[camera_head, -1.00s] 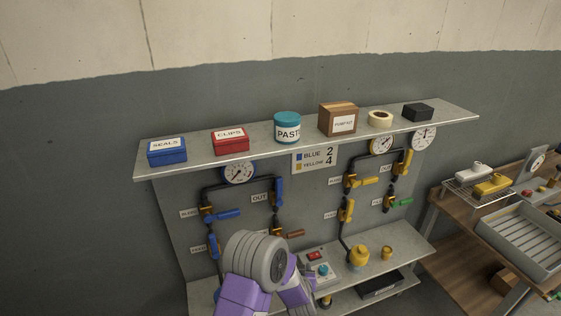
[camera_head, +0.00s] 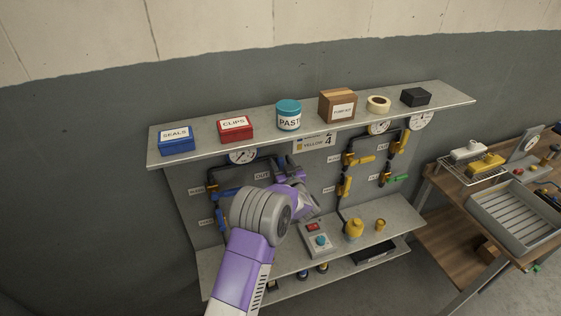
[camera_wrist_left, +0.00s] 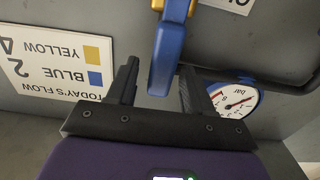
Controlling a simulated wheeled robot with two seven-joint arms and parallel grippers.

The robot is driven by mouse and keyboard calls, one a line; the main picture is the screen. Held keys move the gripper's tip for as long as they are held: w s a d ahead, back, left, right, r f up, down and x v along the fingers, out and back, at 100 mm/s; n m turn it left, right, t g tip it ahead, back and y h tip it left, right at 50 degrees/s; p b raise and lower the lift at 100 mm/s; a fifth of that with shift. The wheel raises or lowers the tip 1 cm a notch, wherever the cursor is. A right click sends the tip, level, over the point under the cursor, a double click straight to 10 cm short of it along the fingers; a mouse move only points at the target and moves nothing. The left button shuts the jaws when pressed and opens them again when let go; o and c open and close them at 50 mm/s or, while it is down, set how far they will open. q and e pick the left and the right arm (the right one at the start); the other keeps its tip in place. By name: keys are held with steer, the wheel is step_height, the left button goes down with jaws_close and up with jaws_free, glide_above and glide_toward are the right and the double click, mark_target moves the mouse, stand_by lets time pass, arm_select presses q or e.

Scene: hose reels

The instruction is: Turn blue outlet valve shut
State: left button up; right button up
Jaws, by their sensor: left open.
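The blue outlet valve's handle (camera_wrist_left: 166,58) hangs from a brass body at the top of the left wrist view, which shows the panel upside down. My left gripper (camera_wrist_left: 158,85) is open, with one dark finger on each side of the handle. I cannot tell whether either finger touches it. In the head view my left gripper (camera_head: 280,167) is at the blue circuit's outlet, beside the OUT label (camera_head: 261,176), and covers the valve. My right gripper is not in view.
The shelf (camera_head: 212,134) above holds boxes and a teal jar (camera_head: 288,115). The flow sign (camera_head: 314,143) and a pressure gauge (camera_wrist_left: 236,100) are close to the gripper. The yellow circuit's valves (camera_head: 358,160) are to the right. A control box (camera_head: 318,240) stands on the lower shelf.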

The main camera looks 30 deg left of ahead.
arm_select(q)
steer(key=shift+w+a, duration=0.25)
jaws_close()
stand_by(0.4)
